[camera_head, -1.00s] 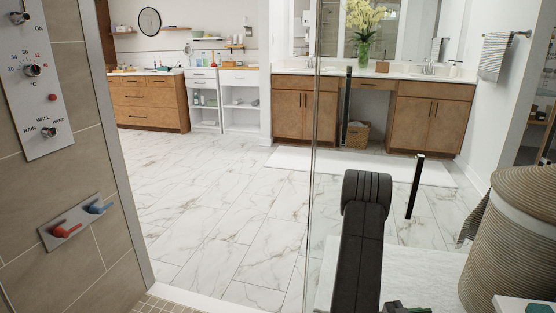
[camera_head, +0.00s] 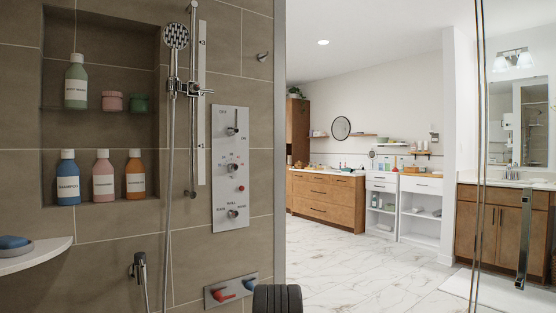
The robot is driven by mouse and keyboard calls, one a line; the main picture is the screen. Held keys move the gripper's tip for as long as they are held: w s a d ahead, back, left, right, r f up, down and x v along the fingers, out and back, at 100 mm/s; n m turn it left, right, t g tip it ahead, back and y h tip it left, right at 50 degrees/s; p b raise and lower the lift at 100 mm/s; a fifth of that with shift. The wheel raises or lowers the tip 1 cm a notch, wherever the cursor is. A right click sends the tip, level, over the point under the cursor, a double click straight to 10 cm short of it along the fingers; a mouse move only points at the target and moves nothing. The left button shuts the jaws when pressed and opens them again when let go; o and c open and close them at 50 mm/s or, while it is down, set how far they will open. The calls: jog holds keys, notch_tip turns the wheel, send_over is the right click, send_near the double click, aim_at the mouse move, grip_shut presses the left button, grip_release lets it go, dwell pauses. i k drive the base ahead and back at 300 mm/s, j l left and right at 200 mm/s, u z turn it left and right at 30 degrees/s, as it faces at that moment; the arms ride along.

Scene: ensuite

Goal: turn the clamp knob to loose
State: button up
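A chrome slide rail (camera_head: 193,140) stands upright on the brown tiled shower wall. A round hand shower (camera_head: 176,37) sits in a holder on it. The chrome clamp knob (camera_head: 203,92) sticks out to the right of the holder, beside a white marked strip (camera_head: 201,130). It is small here, and I cannot tell whether it is tight or loose. My gripper is not in view. Only a dark rounded part of my arm shows at the bottom edge, well below the knob.
A grey control panel (camera_head: 230,168) is right of the rail. Below it is a plate with red and blue levers (camera_head: 231,290). Bottles stand in the wall niche (camera_head: 62,108) at left. A corner shelf (camera_head: 38,252) juts out lower left. A glass edge (camera_head: 478,150) stands at right.

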aim_at(195, 88)
jog(key=u, duration=0.7)
